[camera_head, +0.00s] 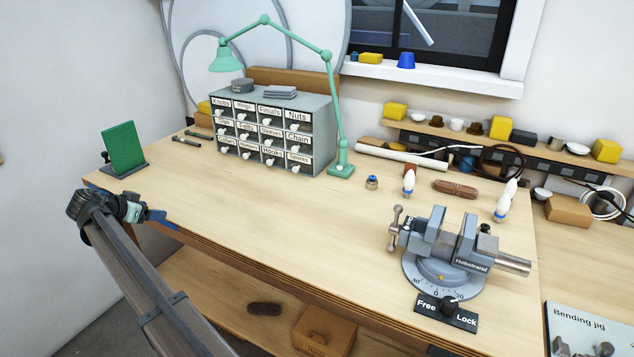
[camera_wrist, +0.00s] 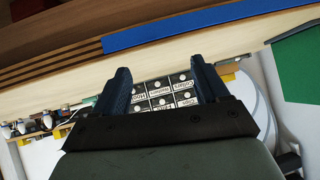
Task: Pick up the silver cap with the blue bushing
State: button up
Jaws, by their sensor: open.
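A small silver cap with a blue band (camera_head: 371,182), seemingly the one with the blue bushing, stands on the workbench to the right of the green lamp's base. It is too small to make out its details. My gripper (camera_head: 154,214) is at the bench's left front edge, far to the left of the cap. In the wrist view my gripper (camera_wrist: 160,76) shows two dark fingers spread apart with nothing between them. The cap is not clear in the wrist view.
A grey vise (camera_head: 440,265) stands at the front right. A drawer cabinet (camera_head: 270,130) and green lamp (camera_head: 341,171) are behind. The bench's middle (camera_head: 290,215) is clear.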

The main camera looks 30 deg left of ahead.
jog(key=w+d+r, duration=0.1)
jog(key=w+d, duration=0.2)
jog(key=w, duration=0.2)
jog(key=w+d+r+m+h, duration=0.1)
jog(key=w+d, duration=0.2)
jog(key=w, duration=0.2)
jog(key=w+d+r+m+g+h, duration=0.1)
jog(key=w+d, duration=0.2)
jog(key=w, duration=0.2)
jog(key=shift+w+r, duration=0.1)
jog(key=shift+r, duration=0.05)
jog(key=w+d+r+m+g+h, duration=0.2)
jog(key=w+d, duration=0.8)
jog(key=w, duration=0.1)
jog(key=m+g, duration=0.4)
send_near(373, 176)
jog(key=shift+h, duration=0.4)
jog(key=x, duration=0.4)
jog(key=shift+d+f, duration=0.1)
jog(key=shift+f, duration=0.05)
jog(key=shift+a+x, duration=0.25)
jog(key=shift+x, duration=1.2)
jog(key=shift+a+x, duration=0.2)
jog(key=shift+x, duration=1.25)
jog(key=shift+c, duration=0.4)
jog(key=c, duration=1.2)
